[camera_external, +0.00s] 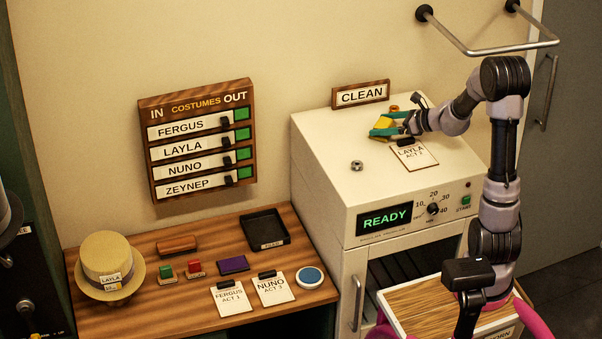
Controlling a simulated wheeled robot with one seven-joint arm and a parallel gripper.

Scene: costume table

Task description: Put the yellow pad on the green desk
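No green desk shows. The desk in view (200,290) is brown wood, at the lower left. A purple pad (233,264) lies on it.
The white machine (335,150) reads READY and bears a CLEAN sign, a metal nut and a LAYLA card (413,156). The wooden desk holds a straw hat (107,255), a black tray (265,230), stamps, two cards and a blue disc (310,277).

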